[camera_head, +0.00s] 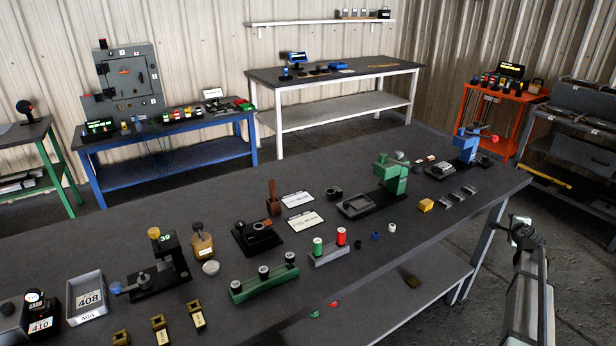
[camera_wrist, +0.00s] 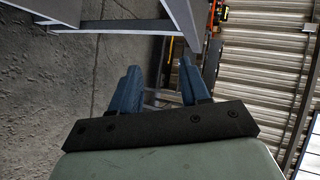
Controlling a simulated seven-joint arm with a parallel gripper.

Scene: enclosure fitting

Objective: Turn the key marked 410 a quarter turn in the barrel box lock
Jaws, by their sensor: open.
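A black block with a white label reading 410 (camera_head: 42,322) stands at the near left of the dark bench, with a round white-and-dark piece on its top. I cannot tell whether this is the barrel box lock, and I cannot make out the key marked 410. Several small brass pieces with pale tags (camera_head: 196,316) lie at the front edge, their markings too small to read. My gripper (camera_wrist: 157,84) is open and empty, its two blue fingers apart over the floor. In the head view my arm is at the far right, off the bench, far from the block.
A grey tray labelled 408 (camera_head: 87,297) stands right of the block. A black stand with a blue knob (camera_head: 160,270), a green rail with posts (camera_head: 264,282) and a green press (camera_head: 391,178) crowd the bench. Bare bench top (camera_head: 470,215) lies at its right end.

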